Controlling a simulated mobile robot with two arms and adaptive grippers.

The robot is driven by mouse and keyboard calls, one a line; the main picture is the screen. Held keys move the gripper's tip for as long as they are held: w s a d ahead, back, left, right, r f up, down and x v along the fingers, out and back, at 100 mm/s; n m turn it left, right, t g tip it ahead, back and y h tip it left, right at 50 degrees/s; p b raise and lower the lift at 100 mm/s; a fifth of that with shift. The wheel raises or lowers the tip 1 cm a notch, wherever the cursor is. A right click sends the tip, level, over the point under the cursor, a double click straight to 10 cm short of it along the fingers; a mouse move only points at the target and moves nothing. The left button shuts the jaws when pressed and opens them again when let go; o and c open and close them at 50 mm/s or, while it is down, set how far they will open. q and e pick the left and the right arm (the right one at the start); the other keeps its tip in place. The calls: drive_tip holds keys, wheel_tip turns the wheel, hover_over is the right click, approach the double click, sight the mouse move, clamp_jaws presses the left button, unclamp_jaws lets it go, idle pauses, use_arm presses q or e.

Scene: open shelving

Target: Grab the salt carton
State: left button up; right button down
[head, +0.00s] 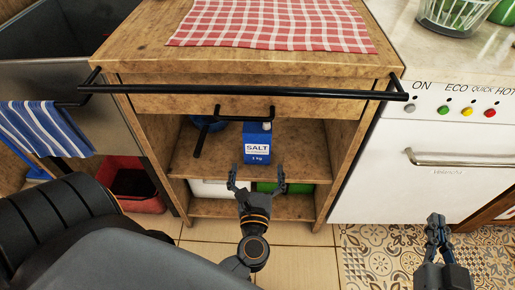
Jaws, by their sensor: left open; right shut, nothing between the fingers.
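My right gripper (436,222) is shut and empty, low on the right in front of the white oven.
A blue pan (209,122) with a black handle (198,146) sits left of the carton. A black drawer handle (232,120) and long black rail (245,91) cross above. White (208,188) and green (294,187) containers fill the lower shelf. A red bin (142,204) stands left.

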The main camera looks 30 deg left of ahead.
sight(257, 138)
use_arm(q)
drive_tip(key=x, duration=0.8)
drive_tip(key=shift+w, duration=0.2)
drive_tip(key=x, duration=0.5)
drive_tip(key=shift+s+a, duration=0.15)
drive_tip(key=shift+a, duration=0.1)
drive_tip(key=c, duration=1.6)
drive_tip(key=shift+r, duration=0.15)
drive_tip(key=shift+c, duration=0.8)
use_arm(e)
drive_tip(key=r, duration=0.1)
drive_tip(key=t, duration=0.1)
drive_tip(key=r, duration=0.1)
drive_tip(key=shift+w+a+r+y, duration=0.2)
drive_tip(key=shift+a+r+y, duration=0.05)
drive_tip(key=shift+r+y, duration=0.05)
